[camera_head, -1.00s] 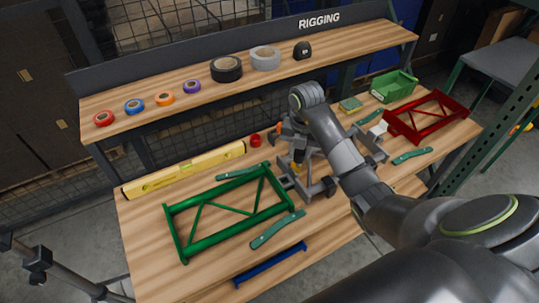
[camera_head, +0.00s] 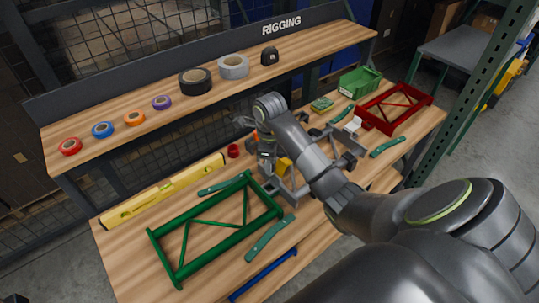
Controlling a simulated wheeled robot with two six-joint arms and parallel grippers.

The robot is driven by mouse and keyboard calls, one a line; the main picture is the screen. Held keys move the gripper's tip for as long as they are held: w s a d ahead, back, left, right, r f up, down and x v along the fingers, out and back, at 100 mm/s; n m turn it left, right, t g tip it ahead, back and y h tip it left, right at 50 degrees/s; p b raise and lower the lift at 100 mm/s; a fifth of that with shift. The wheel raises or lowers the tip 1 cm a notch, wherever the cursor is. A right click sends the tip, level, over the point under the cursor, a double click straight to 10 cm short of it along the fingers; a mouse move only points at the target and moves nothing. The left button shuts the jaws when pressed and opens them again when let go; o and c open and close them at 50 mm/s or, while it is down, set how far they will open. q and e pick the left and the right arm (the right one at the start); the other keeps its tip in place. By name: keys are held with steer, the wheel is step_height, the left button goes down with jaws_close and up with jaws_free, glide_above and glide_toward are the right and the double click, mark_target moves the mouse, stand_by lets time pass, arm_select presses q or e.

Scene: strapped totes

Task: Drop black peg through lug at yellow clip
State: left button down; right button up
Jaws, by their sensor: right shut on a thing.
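My right arm reaches in from the lower right, and its gripper (camera_head: 266,154) is over the middle of the workbench. It is shut on a small dark piece that looks like the black peg; the gripper hides most of it. The yellow clip (camera_head: 284,165) shows just right of the fingertips, on grey metal fittings (camera_head: 290,187) between the green and red frames. The lug is too small and too covered to make out. I cannot tell whether the peg touches it. My left gripper is not in view.
A green frame (camera_head: 192,258) lies at the front left and a red frame (camera_head: 408,118) at the back right. A yellow level (camera_head: 165,190), green straps (camera_head: 270,238), a blue bar (camera_head: 262,276) and a green bin (camera_head: 359,81) lie around. A shelf (camera_head: 215,83) with tape rolls runs behind.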

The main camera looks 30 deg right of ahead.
steer(key=n, duration=0.3)
steer(key=r+n+p, duration=0.1)
steer(key=n, duration=0.1)
steer(key=shift+a+n, duration=0.15)
steer(key=shift+n, duration=0.25)
steer(key=n, duration=0.4)
steer(key=shift+r+p, duration=0.1)
steer(key=shift+p, duration=0.25)
steer(key=shift+n, duration=0.3)
steer(key=shift+f+b, duration=2.2)
steer(key=shift+f, duration=1.35)
steer(key=shift+f+b, duration=1.55)
steer(key=o, duration=1.1)
steer(key=shift+c, duration=0.2)
